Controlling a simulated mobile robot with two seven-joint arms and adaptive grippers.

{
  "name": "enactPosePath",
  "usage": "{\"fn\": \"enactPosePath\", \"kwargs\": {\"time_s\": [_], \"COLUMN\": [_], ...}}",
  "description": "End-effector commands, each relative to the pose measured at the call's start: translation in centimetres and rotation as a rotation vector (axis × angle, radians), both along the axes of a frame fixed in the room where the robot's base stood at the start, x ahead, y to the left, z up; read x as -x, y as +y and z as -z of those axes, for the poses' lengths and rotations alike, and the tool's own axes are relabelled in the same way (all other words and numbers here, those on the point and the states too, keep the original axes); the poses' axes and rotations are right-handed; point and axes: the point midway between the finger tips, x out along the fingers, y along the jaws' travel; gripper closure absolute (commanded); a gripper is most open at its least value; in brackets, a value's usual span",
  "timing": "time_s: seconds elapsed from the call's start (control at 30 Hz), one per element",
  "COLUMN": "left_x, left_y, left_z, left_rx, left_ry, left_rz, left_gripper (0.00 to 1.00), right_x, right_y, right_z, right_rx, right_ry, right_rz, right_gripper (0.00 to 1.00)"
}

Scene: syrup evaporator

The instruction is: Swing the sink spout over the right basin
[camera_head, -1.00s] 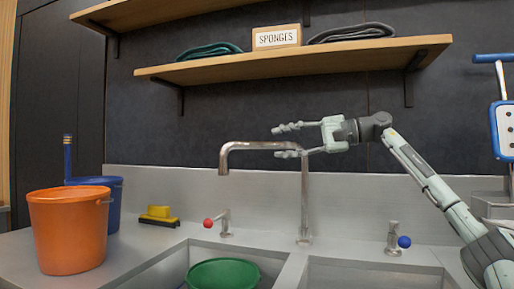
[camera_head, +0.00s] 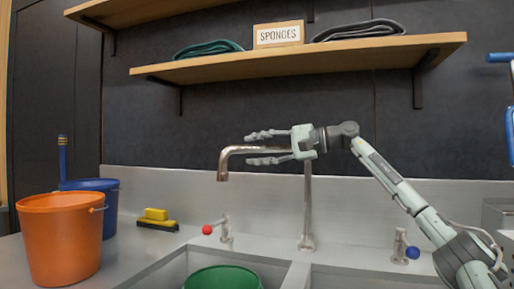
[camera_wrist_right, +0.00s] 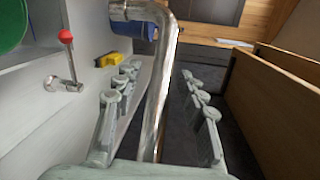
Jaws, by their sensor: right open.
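The metal sink spout (camera_head: 240,150) rises from the back of the sink and bends left, its outlet hanging over the left basin (camera_head: 176,270). The right basin (camera_head: 350,280) lies to the right of the divider. My right gripper (camera_head: 250,148) is open, its fingers pointing left, one above and one below the spout's horizontal run in the head view. In the right wrist view the spout (camera_wrist_right: 165,70) passes between the two open fingers, with a gap seen on either side. Contact cannot be told. My left gripper is not in view.
A green tub (camera_head: 222,278) sits in the left basin. Taps with a red knob (camera_head: 207,230) and a blue knob (camera_head: 413,252) flank the spout's base. An orange bucket (camera_head: 60,240), a blue bucket (camera_head: 112,205) and a yellow brush (camera_head: 157,218) stand left. A shelf (camera_head: 300,58) hangs above.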

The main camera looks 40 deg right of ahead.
Motion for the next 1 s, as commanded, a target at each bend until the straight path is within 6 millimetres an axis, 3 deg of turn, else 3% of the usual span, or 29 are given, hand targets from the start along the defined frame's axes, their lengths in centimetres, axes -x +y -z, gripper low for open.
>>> {"fn": "enactPosePath", "kwargs": {"time_s": [0.2,0.53,1.0], "left_x": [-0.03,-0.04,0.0], "left_y": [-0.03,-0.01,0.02], "left_z": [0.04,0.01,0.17], "left_rx": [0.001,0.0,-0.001], "left_ry": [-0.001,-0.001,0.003], "left_rz": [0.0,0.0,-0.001], "left_gripper": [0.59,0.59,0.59], "right_x": [-0.02,0.01,0.4], "right_y": [0.02,0.0,-0.17], "right_z": [0.02,0.03,0.16], "right_rx": [0.0,0.0,0.001], "right_ry": [0.0,0.0,0.001], "right_rz": [0.0,0.0,-0.003], "right_gripper": [0.6,1.0,1.0]}}
